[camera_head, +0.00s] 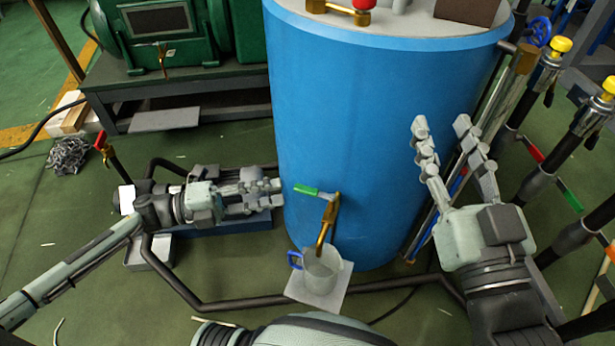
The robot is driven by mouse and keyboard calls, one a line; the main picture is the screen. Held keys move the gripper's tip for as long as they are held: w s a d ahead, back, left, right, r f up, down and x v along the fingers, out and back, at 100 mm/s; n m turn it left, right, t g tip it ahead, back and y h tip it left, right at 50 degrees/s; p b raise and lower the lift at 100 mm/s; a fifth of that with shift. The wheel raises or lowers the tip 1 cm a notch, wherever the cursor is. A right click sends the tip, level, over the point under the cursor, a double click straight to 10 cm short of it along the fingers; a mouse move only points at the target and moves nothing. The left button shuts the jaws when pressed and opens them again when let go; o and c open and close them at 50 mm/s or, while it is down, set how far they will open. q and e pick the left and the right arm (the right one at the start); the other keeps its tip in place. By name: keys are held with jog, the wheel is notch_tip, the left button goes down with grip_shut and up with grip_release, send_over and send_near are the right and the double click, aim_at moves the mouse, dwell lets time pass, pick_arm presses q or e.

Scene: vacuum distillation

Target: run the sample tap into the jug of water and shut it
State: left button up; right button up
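The sample tap (328,218) is brass with a green lever (306,190) and sticks out low from the front of the blue tank (385,140). Its lever points left, roughly level. Its spout runs down to the mouth of the grey jug (322,272), which stands upright on a pale square plate (312,296). The jug's blue handle faces left; the water inside cannot be made out. My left gripper (281,194) is just left of the lever, fingers pointing at it and close together, with no clear contact. My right gripper (441,122) is open and empty, right of the tap.
A green machine (165,40) stands on a dark frame at the back left. Dark pipes (225,306) run along the floor below the jug. Several upright pipes with yellow-capped valves (558,45) crowd the right side. A red-handled valve (101,141) is at the left.

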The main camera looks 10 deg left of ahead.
aim_at(296, 191)
pick_arm(q)
jog(key=shift+s+a+r+m+g, duration=0.15)
jog(key=shift+m+g, duration=0.45)
jog(key=shift+m, duration=0.1)
jog(key=shift+d, duration=0.25)
jog(key=x, duration=0.7)
jog(key=shift+d+r, duration=0.1)
jog(key=shift+d, duration=0.05)
grip_shut()
